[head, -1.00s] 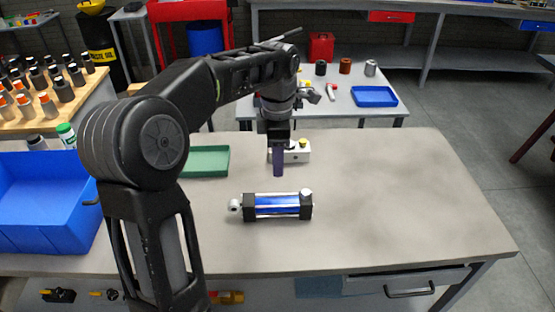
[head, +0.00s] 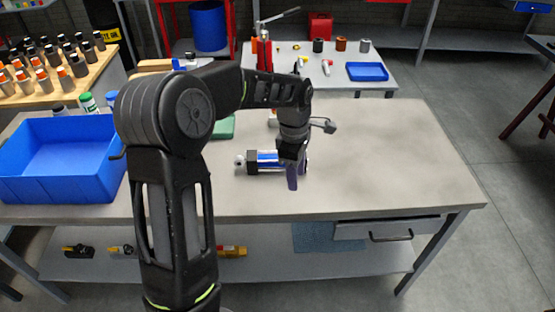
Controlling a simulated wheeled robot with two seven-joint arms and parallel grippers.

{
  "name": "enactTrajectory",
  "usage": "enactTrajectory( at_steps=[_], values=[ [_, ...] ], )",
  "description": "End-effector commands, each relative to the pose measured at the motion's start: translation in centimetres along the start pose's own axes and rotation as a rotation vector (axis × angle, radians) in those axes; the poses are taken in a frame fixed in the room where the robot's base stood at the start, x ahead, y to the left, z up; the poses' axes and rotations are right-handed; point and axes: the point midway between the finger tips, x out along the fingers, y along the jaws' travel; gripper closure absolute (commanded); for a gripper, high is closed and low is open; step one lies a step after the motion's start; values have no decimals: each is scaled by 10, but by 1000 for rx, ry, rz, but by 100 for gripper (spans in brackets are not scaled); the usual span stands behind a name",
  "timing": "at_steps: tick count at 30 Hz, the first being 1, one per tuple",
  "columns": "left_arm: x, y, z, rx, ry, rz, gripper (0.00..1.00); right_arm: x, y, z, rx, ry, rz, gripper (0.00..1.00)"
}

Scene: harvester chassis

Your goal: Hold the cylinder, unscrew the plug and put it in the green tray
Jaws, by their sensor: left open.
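The cylinder (head: 264,168), with a blue barrel and dark end blocks, lies on its side on the grey bench. Its round eye end (head: 240,161) points left. My left gripper (head: 292,180) points down in front of the cylinder's right end and covers much of it. Its jaws are open, and I see nothing between them. I cannot tell whether they touch the cylinder. The plug is hidden or too small to make out there. The green tray (head: 227,128) lies behind the cylinder, mostly covered by my left arm. My right gripper is out of view.
A blue bin (head: 62,182) stands on the bench's left. A white block (head: 273,119) behind the cylinder is partly hidden by my arm. The bench's right half (head: 390,150) is clear. A farther table holds a blue tray (head: 367,72) and small parts.

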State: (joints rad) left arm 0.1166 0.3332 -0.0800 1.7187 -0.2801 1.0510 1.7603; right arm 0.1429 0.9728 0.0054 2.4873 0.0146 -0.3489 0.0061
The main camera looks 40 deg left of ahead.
Motion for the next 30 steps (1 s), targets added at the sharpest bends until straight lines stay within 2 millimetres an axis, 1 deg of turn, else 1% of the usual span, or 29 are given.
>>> enactTrajectory(
  at_steps=[1,5,6,8,9,11,12,14,15,17,18,20,21,23,24,25,26,27,30],
  values=[
    [20,-4,6,58,-13,-11,57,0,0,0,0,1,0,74],
    [67,-14,23,220,-52,-15,57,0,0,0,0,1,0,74],
    [82,-18,29,272,-66,-15,57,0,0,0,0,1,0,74],
    [105,-27,38,354,-88,-14,57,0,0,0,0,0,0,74],
    [122,-34,43,412,-102,-14,57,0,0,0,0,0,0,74],
    [148,-48,52,502,-128,-11,57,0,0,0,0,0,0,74],
    [167,-60,59,570,-146,-8,57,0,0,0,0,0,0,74],
    [196,-81,69,680,-176,0,57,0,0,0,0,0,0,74],
    [216,-99,76,760,-196,8,57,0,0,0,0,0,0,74],
    [244,-128,87,882,-225,24,57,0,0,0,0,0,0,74],
    [260,-149,93,963,-242,37,57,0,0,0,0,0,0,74],
    [280,-180,101,1077,-259,59,57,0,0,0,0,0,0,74],
    [292,-200,105,1148,-268,72,57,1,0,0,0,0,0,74],
    [307,-229,110,1255,-276,94,57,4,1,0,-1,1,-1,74],
    [318,-248,114,1327,-279,108,57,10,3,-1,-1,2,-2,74],
    [329,-261,116,1384,-279,121,57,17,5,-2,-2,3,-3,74],
    [343,-272,120,1444,-277,135,57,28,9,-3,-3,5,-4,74],
    [356,-278,123,1502,-268,155,57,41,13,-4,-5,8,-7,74],
    [376,-276,131,1578,-251,190,57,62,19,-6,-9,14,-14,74]
  ],
)
